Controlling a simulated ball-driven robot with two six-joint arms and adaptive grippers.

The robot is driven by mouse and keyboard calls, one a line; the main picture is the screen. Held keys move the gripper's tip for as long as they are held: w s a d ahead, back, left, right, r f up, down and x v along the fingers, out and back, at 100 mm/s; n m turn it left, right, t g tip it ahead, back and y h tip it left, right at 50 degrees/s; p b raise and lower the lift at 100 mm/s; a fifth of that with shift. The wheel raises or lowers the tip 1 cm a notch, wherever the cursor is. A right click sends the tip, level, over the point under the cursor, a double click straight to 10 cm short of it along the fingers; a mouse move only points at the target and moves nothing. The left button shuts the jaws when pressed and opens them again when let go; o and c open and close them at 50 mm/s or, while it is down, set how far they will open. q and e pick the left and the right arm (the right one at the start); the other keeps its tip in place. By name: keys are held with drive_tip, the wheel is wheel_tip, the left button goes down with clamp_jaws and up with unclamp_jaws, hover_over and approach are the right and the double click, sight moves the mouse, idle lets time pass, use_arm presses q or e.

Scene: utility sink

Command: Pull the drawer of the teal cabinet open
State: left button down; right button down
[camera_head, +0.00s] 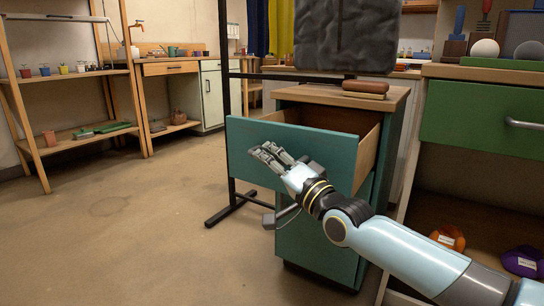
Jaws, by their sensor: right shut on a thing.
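The teal cabinet (312,244) stands in the middle of the view, with a wooden top. Its upper drawer is pulled out toward the left, and the teal front (243,139) stands well clear of the cabinet body. The drawer's bare wooden side and part of its inside show. My right gripper (265,151) is against the drawer front and shut on its handle, which the gripper hides. My left gripper is not in view.
A brown block (365,88) lies on the cabinet top. A green-drawer bench (485,115) stands close on the right, with an orange and a purple item on its lower shelf. A black stand foot (232,207) is left of the cabinet. The floor at left is clear.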

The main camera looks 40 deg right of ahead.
drive_tip(key=shift+a+f, duration=0.1)
drive_tip(key=shift+a, duration=0.05)
drive_tip(key=c, duration=1.3)
unclamp_jaws()
drive_tip(key=shift+c, duration=0.2)
drive_tip(key=shift+s, duration=0.2)
drive_tip(key=v, duration=1.1)
drive_tip(key=shift+s, duration=0.35)
drive_tip(key=shift+f, duration=0.15)
